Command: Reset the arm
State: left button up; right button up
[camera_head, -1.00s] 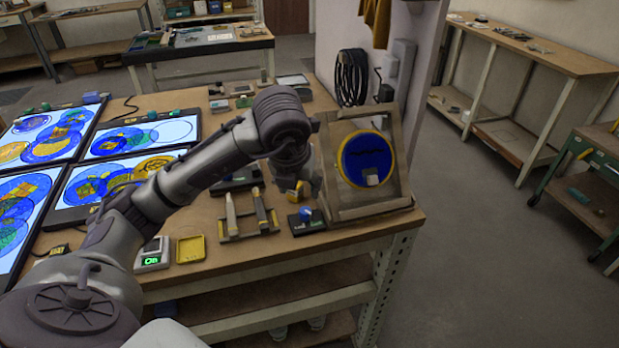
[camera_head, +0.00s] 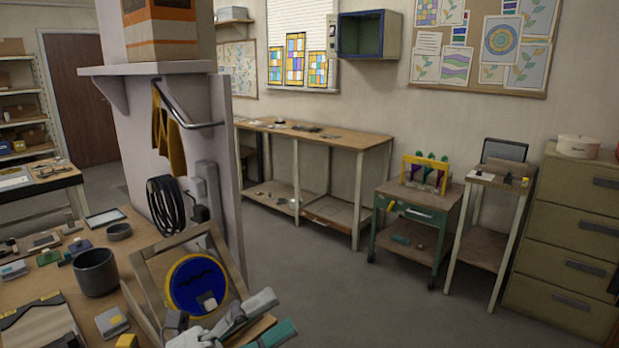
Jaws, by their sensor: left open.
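My left gripper (camera_head: 262,320) shows at the bottom edge, in front of the lower right part of a wooden easel-like frame (camera_head: 150,282). Its pale grey and teal finger parts point up to the right and stand apart, with nothing seen between them. A blue disc with a yellow rim (camera_head: 187,276) rests in the frame, with a small grey block (camera_head: 208,301) at its lower edge. The rest of my left arm is below the picture. My right gripper is not in view.
The worktable (camera_head: 100,300) holds a dark pot (camera_head: 97,271), a small bowl (camera_head: 119,231) and several small items left of the frame. A wall post (camera_head: 205,140) with a coiled black cable (camera_head: 167,203) stands behind. The floor (camera_head: 330,290) to the right is open, before a green cart (camera_head: 412,213).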

pick_arm(q)
jog(key=w+a+f+n+t+y, duration=0.1)
jog(key=w+a+n+t+y, duration=0.2)
jog(key=a+n+t+y, duration=0.45)
jog(key=w+a+f+n+t+y, duration=0.1)
jog(key=w+a+n+t+y, duration=0.15)
jog(key=n+t+y, duration=0.6)
jog(key=s+a+f+n+g+y, duration=0.1)
jog(key=a+f+n+g+y, duration=0.25)
jog(key=f+n+g, duration=0.35)
jog(key=s+a+f+n+g+y, duration=0.1)
jog(key=a+f+n+g+y, duration=0.3)
jog(key=f, duration=0.5)
jog(key=s+d+f+n+g+h, duration=0.2)
jog(key=s+f+g+h, duration=0.2)
jog(key=s+f+g, duration=1.1)
jog(key=s+f+t, duration=0.1)
jog(key=s+f, duration=0.3)
jog(key=f, duration=1.1)
jog(key=s+f+t, duration=0.2)
jog(key=s+f, duration=0.1)
jog(key=f, duration=1.3)
jog(key=s+a+f+g, duration=0.1)
jog(key=s+a+f, duration=0.1)
jog(key=s+f, duration=1.2)
jog(key=shift+s+a+y, duration=0.35)
jog(key=shift+s+a, duration=0.05)
jog(key=shift+s, duration=0.4)
